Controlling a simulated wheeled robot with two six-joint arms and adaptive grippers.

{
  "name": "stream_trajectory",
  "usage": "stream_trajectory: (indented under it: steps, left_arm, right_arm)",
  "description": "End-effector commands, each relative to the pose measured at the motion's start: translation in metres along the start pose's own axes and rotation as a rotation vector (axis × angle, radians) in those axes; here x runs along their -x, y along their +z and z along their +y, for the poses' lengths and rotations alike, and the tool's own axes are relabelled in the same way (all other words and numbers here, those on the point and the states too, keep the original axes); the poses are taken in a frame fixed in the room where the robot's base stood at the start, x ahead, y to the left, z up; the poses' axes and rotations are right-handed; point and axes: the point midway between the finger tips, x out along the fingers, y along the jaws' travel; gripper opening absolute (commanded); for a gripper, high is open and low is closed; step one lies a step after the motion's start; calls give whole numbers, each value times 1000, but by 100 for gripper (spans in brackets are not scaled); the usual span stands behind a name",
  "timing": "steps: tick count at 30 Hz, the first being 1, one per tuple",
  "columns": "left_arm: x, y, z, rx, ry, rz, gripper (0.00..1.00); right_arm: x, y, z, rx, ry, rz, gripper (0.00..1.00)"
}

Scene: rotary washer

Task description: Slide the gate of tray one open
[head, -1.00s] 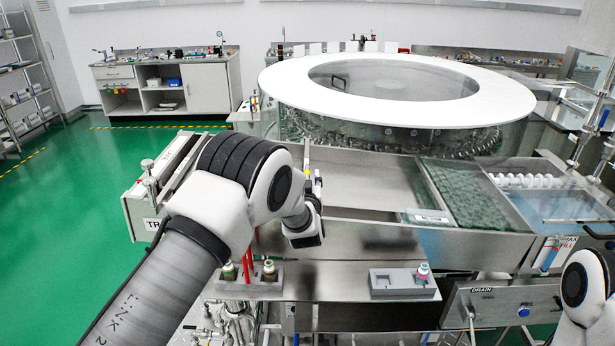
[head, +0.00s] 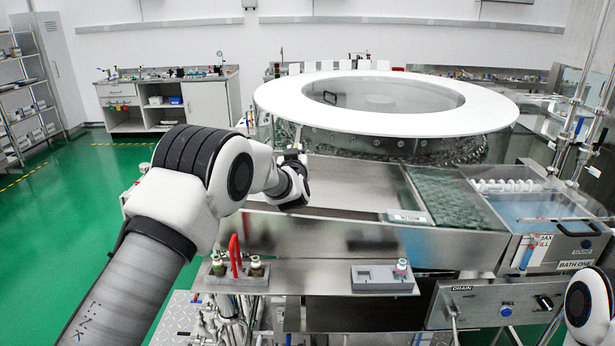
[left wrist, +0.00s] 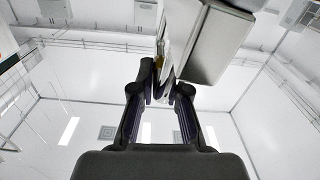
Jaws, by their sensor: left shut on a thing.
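Tray one appears to be the long steel tray (head: 350,182) in front of the washer; its label is hidden behind my left arm. My left gripper (left wrist: 161,92) is shut on a thin upright edge in the left wrist view, beside a grey metal block (left wrist: 217,42). I take this to be the gate or its handle. In the head view a thin upright piece (head: 299,136) rises just beyond my left wrist, over the tray's left part. The fingers are hard to make out there. Only a link of my right arm shows at the bottom right; its gripper is out of view.
The round washer with a white ring top (head: 480,112) stands behind the tray. A green-floored bath (head: 440,195) and a blue bath (head: 545,210) lie to the right. Green floor (head: 60,225) is open at left.

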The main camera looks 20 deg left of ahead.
Motion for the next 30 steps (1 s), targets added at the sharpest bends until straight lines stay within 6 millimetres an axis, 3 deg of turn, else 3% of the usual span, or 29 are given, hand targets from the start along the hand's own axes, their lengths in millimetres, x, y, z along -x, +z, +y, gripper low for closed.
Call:
stream_trajectory:
  steps: [1,4,16,17,18,19,30]
  left_arm:
    - [-1,-18,3,-3,8,11,0]
    - [0,-32,8,-6,13,10,0]
    - [0,-40,10,-6,12,9,0]
    - [0,-40,10,-6,12,10,21]
    - [0,-40,10,-6,12,9,35]
    - [0,-39,10,-6,12,9,39]
    - [6,-37,10,-6,12,3,39]
  right_arm:
    - [4,0,0,1,0,0,40]
    - [7,0,0,2,0,0,40]
    - [8,0,0,2,0,0,40]
    - [8,0,0,2,0,0,40]
    - [8,0,0,2,0,0,40]
    - [8,0,0,2,0,0,40]
    - [8,0,0,2,0,-1,40]
